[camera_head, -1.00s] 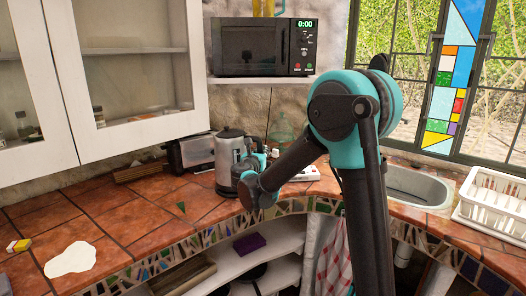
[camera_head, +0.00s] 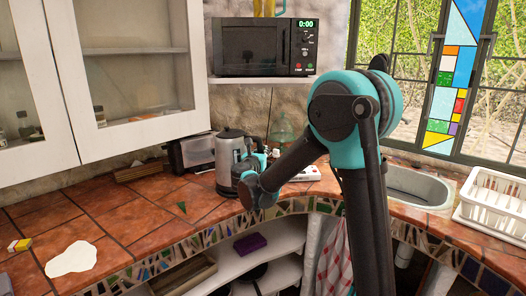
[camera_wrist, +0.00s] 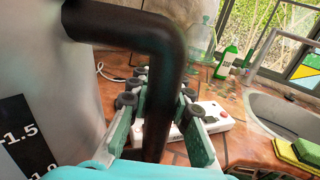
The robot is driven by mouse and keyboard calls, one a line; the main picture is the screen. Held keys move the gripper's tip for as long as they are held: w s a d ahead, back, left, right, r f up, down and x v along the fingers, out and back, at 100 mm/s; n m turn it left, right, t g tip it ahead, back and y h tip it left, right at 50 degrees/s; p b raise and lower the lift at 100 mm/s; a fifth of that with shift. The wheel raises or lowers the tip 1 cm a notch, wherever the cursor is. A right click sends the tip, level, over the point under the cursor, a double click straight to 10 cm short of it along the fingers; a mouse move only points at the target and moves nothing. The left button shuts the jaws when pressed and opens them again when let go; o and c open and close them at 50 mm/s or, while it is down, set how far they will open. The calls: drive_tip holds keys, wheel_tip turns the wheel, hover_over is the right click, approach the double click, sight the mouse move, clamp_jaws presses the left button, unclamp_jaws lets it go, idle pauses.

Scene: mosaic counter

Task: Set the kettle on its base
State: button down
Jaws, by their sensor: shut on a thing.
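The kettle (camera_head: 227,155) is a silver jug with a dark lid and a dark handle. It is upright at the back of the tiled counter, beside the toaster. Its body with a black level scale fills the left of the wrist view (camera_wrist: 60,75). My gripper (camera_head: 248,160) is at the kettle's right side. In the wrist view my gripper (camera_wrist: 155,112) has its fingers on both sides of the black handle (camera_wrist: 165,60), shut on it. The underside of the kettle is too small to judge; I cannot tell a separate base or whether the kettle touches one.
A toaster (camera_head: 190,152) stands close on the kettle's left. A white power strip (camera_head: 305,174) and a green-tinted bottle (camera_head: 283,130) are to the right. The sink (camera_head: 420,187) lies farther right. The counter left of the kettle is mostly clear, with a white patch (camera_head: 71,259).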

drive_tip(key=shift+f, duration=0.55)
drive_tip(key=c, duration=1.7)
unclamp_jaws()
drive_tip(key=shift+s+a, duration=0.35)
drive_tip(key=shift+s, duration=1.45)
drive_tip(key=shift+s+a, duration=0.4)
drive_tip(key=shift+s, duration=1.45)
drive_tip(key=shift+s+a, duration=0.35)
drive_tip(key=shift+s, duration=1.45)
